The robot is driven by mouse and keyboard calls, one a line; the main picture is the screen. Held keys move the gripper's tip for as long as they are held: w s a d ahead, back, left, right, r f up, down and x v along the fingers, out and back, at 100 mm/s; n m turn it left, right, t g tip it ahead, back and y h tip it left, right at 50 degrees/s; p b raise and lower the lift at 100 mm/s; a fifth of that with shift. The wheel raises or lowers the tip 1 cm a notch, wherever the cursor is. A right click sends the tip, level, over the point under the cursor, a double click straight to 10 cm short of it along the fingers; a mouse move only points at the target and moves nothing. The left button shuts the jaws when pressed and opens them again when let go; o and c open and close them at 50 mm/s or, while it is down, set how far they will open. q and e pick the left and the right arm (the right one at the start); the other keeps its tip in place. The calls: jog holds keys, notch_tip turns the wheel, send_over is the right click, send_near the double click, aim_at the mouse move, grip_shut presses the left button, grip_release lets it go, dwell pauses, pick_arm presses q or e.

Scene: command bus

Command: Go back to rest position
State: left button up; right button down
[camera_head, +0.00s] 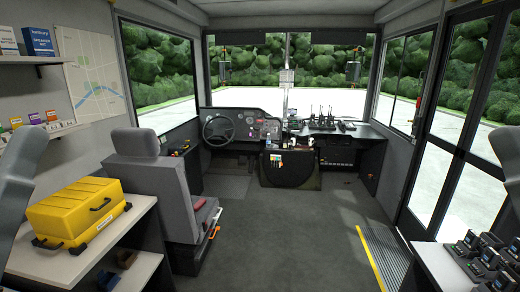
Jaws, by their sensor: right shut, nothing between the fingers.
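The grey end of my right arm (509,155) shows at the right edge, beside the glass door and above the right-hand counter. My right gripper is shut and holds nothing; its fingertips are hard to make out at the picture's edge. A grey part of my left arm (18,185) shows at the left edge, beside the white desk. The left gripper cannot be made out.
A yellow case (78,208) lies on the left desk (130,213), by a grey seat (165,175). Several dark devices (485,255) stand on the right counter (437,262). The middle floor (280,230) is clear. A dark console (290,168) stands ahead.

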notch_tip(320, 180, up, 29)
jog(key=p, duration=2.5)
jog(key=shift+p, duration=0.4)
jog(key=shift+f, duration=0.1)
notch_tip(320, 180, down, 54)
jog(key=b, duration=5.4)
jog(key=shift+f, duration=0.15)
